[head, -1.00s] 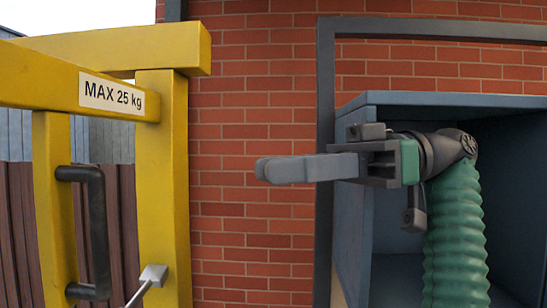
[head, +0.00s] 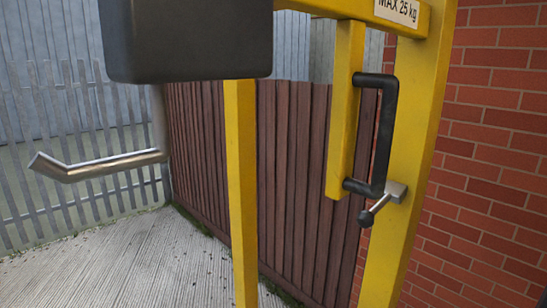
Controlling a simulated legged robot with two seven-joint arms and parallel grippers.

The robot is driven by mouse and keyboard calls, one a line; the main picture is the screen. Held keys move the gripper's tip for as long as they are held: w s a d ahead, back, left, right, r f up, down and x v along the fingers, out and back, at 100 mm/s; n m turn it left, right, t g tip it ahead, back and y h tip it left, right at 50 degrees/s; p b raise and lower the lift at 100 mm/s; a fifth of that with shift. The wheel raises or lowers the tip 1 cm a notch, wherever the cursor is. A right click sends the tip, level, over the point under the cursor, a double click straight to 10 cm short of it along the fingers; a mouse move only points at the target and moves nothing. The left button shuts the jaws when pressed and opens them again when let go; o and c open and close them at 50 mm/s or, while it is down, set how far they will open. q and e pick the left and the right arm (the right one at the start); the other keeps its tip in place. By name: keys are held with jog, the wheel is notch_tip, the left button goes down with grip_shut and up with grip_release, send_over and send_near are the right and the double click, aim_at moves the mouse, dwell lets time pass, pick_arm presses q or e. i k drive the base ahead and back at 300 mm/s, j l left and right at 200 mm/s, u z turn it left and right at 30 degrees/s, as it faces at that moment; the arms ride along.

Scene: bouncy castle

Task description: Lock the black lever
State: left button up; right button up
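In the head view a black U-shaped handle (head: 390,130) stands upright on a yellow frame (head: 437,70). Just below it, a short metal lever with a dark knob (head: 367,217) sticks out from a metal block (head: 396,191) on the yellow post, pointing down and to the left. I cannot tell for sure which of these is the black lever, or whether it is locked. Neither of my grippers is in view, and nothing touches the handle or the knobbed lever.
A large dark block (head: 187,40) hangs close at the upper left. A bent metal bar (head: 110,166) juts left below it. A brown fence (head: 290,185) and grey picket fence (head: 70,120) stand behind, a brick wall (head: 490,180) at right. The concrete floor (head: 130,262) looks clear.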

aim_at(395, 193)
jog(key=k+j, duration=0.15)
jog(key=k, duration=0.85)
